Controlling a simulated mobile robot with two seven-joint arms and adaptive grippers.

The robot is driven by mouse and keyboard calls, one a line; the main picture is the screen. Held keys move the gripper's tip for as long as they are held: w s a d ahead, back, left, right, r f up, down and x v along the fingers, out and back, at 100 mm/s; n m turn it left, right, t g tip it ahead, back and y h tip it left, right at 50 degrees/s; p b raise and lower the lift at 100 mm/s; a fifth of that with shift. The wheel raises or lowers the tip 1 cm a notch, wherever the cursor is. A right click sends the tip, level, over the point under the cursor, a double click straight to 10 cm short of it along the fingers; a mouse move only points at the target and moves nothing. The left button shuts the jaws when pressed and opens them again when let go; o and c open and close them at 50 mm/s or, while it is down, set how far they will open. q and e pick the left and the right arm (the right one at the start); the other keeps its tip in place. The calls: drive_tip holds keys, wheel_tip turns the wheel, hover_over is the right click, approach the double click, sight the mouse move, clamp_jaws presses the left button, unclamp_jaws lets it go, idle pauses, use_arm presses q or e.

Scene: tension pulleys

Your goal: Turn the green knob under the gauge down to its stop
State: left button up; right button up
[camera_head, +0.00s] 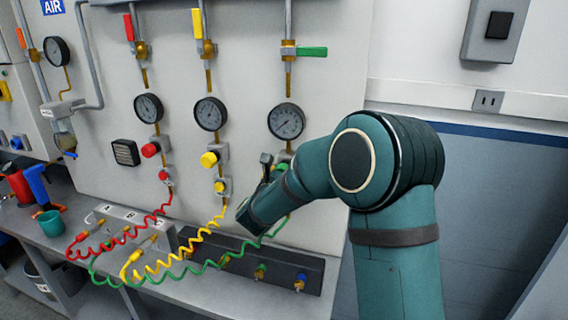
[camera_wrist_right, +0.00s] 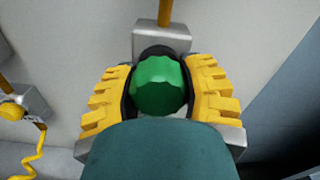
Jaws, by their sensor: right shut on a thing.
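The green knob (camera_wrist_right: 160,84) sits between the two yellow ribbed fingers of my right gripper (camera_wrist_right: 161,95) in the right wrist view. The fingers are shut on it, one at each side. In the head view my right arm reaches in from the right, and the right gripper (camera_head: 268,170) is at the panel just below the gauge (camera_head: 286,121). My left gripper is not in view.
A red knob (camera_head: 150,150) and a yellow knob (camera_head: 209,159) sit under the other gauges to the left. Coiled red, yellow and green hoses hang below them over the bench. A green lever valve (camera_head: 311,51) is above the gauge. A dark rail (camera_head: 312,264) lies on the bench.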

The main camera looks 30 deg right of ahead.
drive_tip(key=n+p, duration=0.5)
drive_tip(key=p, duration=0.1)
drive_tip(key=shift+s+r+n+p, duration=0.1)
drive_tip(key=shift+r+n+p, duration=0.2)
drive_tip(key=shift+n+p, duration=0.1)
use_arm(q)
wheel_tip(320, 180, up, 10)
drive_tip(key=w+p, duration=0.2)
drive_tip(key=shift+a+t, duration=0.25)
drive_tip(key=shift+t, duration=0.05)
use_arm(e)
drive_tip(key=shift+f+n, duration=0.15)
drive_tip(key=shift+n, duration=0.75)
drive_tip(key=o, duration=1.2)
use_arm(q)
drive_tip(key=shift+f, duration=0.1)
use_arm(e)
drive_tip(key=v, duration=1.2)
